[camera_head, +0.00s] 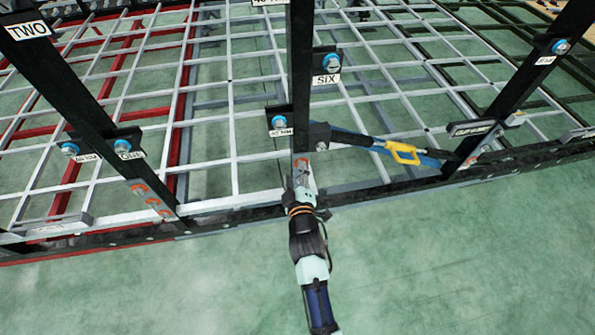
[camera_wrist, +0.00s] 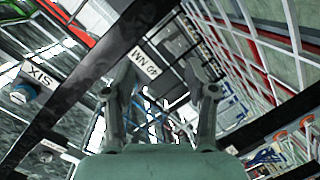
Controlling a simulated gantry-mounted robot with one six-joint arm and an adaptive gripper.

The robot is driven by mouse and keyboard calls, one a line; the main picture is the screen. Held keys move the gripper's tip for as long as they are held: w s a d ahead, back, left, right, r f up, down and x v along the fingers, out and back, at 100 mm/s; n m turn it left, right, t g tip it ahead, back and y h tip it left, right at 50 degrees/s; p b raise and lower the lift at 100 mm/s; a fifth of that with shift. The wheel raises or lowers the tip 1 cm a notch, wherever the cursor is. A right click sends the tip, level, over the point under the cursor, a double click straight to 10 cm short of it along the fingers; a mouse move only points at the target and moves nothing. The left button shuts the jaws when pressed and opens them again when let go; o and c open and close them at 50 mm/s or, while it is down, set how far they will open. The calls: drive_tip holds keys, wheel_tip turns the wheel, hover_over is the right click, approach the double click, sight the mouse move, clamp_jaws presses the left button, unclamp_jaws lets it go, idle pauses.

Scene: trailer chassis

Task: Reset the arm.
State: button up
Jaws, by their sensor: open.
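My arm (camera_head: 308,245) reaches up from the bottom middle of the head view to the foot of the middle black post. Its far end lies in front of this post, and the fingers cannot be made out there. In the wrist view, the two fingers of my gripper (camera_wrist: 162,88) stand apart with nothing held between them. A "40 MM" label (camera_wrist: 145,62) shows beyond the fingers. I cannot tell whether the gripper touches the post or rail.
Black upright posts (camera_head: 490,95) rise from the long dark chassis rail (camera_head: 400,188). Blue bolts with labels "SIX" (camera_head: 327,80), "40 MM" (camera_head: 281,132) and "ONE" (camera_head: 128,155) stick out. A blue bar with a yellow part (camera_head: 402,152) lies right of my arm. Green floor (camera_head: 460,260) in front is clear.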

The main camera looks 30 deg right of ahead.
idle(0.4)
drive_tip(key=s+a+r+m+y, duration=0.3)
drive_tip(key=a+r, duration=0.5)
drive_tip(key=a, duration=0.4)
drive_tip(key=s+a+r+m+g+y, duration=0.1)
drive_tip(key=s+a+r+y, duration=0.15)
drive_tip(key=s+a, duration=0.35)
drive_tip(key=s+a+r+m+g+y, duration=0.1)
drive_tip(key=s+a+r, duration=0.3)
drive_tip(key=s+a, duration=0.2)
wheel_tip(320, 180, up, 27)
drive_tip(key=p, duration=2.7)
drive_tip(key=shift+d+r+m, duration=0.15)
drive_tip(key=shift+d+m, duration=0.15)
drive_tip(key=shift+d, duration=0.15)
